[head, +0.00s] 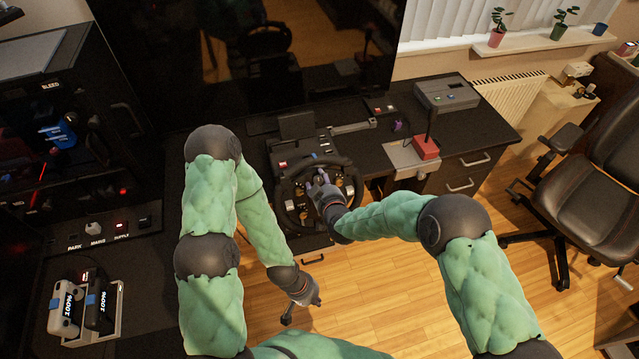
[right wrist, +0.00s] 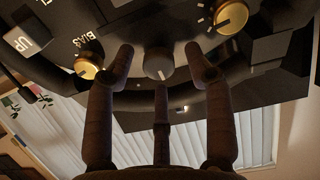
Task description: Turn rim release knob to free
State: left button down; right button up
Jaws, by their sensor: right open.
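The racing wheel (head: 287,203) stands on the dark desk, with a round black rim and a panel of knobs. In the right wrist view a dark grey knob (right wrist: 158,63) with a white pointer line sits between two gold knobs, one (right wrist: 87,67) near the word BIAS and one (right wrist: 231,17) at upper right. No label for the grey knob is readable. My right gripper (head: 323,185) is at the wheel's face. In the right wrist view its fingers (right wrist: 161,75) are spread open below and either side of the grey knob; contact is not visible. My left gripper (head: 308,294) hangs low over the floor.
A red-based lever (head: 426,148) and a grey box (head: 446,95) are on the desk to the right. A black office chair (head: 590,185) stands at far right. A white holder (head: 95,315) with handheld devices is at lower left. Wooden floor (head: 375,290) is open in front.

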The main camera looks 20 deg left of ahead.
jog(key=shift+w+f, duration=0.1)
grip_shut()
